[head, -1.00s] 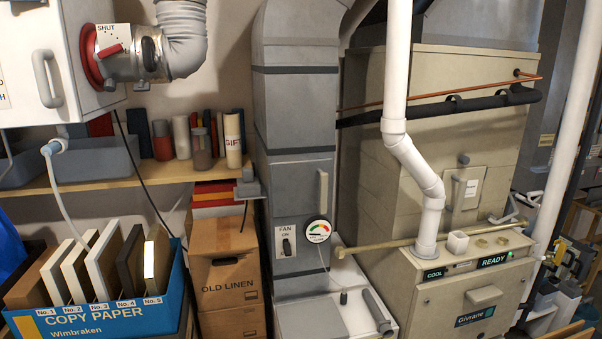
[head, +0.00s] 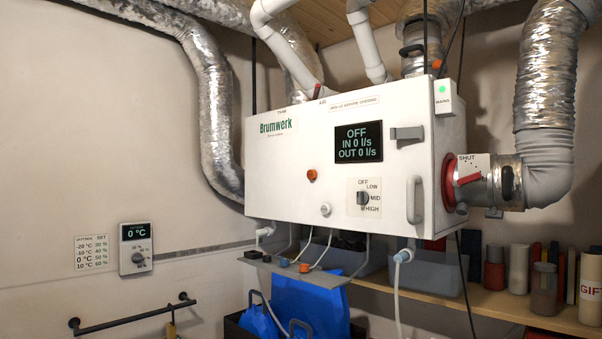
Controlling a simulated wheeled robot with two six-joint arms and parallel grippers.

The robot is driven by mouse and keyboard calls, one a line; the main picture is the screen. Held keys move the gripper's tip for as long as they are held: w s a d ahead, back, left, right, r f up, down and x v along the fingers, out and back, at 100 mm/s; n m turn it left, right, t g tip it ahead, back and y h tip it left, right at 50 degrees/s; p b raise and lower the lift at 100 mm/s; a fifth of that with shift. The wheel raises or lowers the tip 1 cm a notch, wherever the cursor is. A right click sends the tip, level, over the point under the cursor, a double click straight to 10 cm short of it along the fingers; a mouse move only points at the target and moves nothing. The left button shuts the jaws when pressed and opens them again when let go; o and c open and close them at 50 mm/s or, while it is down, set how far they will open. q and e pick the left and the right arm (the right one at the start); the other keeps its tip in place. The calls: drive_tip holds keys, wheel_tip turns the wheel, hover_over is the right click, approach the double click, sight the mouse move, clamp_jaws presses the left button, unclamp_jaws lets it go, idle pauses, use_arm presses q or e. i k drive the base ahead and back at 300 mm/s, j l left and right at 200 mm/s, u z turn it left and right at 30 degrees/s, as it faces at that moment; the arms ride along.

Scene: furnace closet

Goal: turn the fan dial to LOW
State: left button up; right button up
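The fan dial (head: 362,198) is a small dark knob on a pale plate on the front of a white wall-mounted Brumwerk unit (head: 285,180). The words OFF, LOW, MID and HIGH stand around it. The knob is too small to tell for sure where its pointer is. The unit's dark display (head: 358,142) reads OFF, IN 0 l/s, OUT 0 l/s. Neither of my grippers is in view, and nothing covers the dial.
A red lever (head: 467,180) marked SHUT is on the right duct. A small shelf with hoses (head: 300,269) hangs below. A wall controller (head: 136,249) is at left.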

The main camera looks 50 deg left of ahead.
sight(362, 197)
drive_tip(key=u, duration=1.6)
